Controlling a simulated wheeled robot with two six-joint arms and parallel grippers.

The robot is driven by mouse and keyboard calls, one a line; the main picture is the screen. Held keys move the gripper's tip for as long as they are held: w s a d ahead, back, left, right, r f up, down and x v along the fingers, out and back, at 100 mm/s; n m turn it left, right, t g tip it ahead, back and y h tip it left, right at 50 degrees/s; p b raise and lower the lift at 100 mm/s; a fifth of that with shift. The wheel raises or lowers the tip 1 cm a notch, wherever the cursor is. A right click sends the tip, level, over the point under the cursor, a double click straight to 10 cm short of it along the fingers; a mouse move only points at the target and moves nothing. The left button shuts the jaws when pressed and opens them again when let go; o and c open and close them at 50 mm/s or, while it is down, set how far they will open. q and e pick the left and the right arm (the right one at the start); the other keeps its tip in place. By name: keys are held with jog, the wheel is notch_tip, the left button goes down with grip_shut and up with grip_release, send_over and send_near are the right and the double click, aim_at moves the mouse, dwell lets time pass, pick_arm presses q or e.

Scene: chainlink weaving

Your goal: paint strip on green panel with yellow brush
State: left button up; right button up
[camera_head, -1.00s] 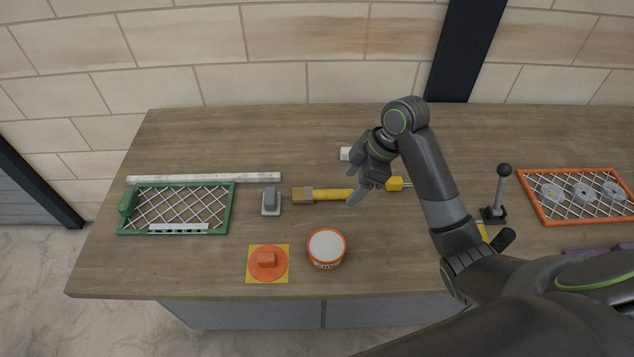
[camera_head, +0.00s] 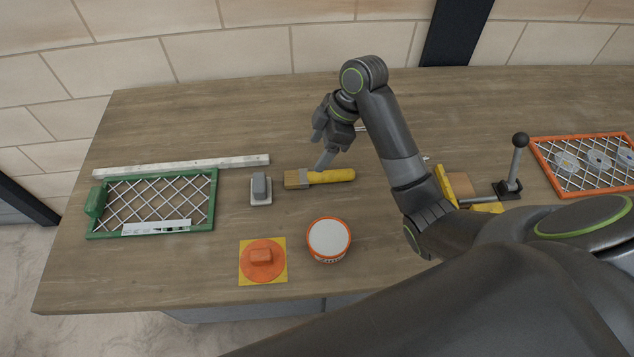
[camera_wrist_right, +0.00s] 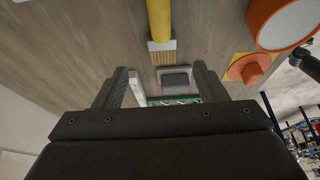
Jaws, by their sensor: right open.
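The yellow brush (camera_head: 332,176) lies flat on the workbench, its bristles pointing left. My right gripper (camera_head: 323,146) is open and empty, behind and above the brush; one finger overlaps the handle in the head view, and I cannot tell whether they touch. In the right wrist view the brush (camera_wrist_right: 160,22) lies beyond the open fingers (camera_wrist_right: 163,86). The green panel (camera_head: 214,203) with white mesh lies at the left of the bench. A pale strip (camera_head: 157,228) lies along its front edge. My left gripper is out of view.
A grey block on a white base (camera_head: 261,189) stands between panel and brush. An orange-rimmed tin (camera_head: 329,239) and an orange lid (camera_head: 263,260) on a yellow square stand in front. A long white bar (camera_head: 181,166) lies behind the panel. An orange panel (camera_head: 552,184) is at right.

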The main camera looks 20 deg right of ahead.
aim_at(304, 176)
jog(key=x, duration=0.4)
jog(key=shift+s, duration=0.1)
jog(key=x, duration=0.2)
jog(key=p+x, duration=0.1)
jog(key=x, duration=0.1)
jog(key=shift+s+a+f, duration=0.1)
jog(key=shift+f, duration=0.15)
jog(key=shift+a+f, duration=0.15)
jog(key=shift+f, duration=0.35)
jog(key=c, duration=1.1)
notch_tip(304, 176, up, 7)
jog(key=shift+f, duration=0.1)
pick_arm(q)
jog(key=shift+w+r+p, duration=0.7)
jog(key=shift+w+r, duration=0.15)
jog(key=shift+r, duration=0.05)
pick_arm(e)
notch_tip(304, 176, up, 3)
jog(key=shift+r, duration=0.2)
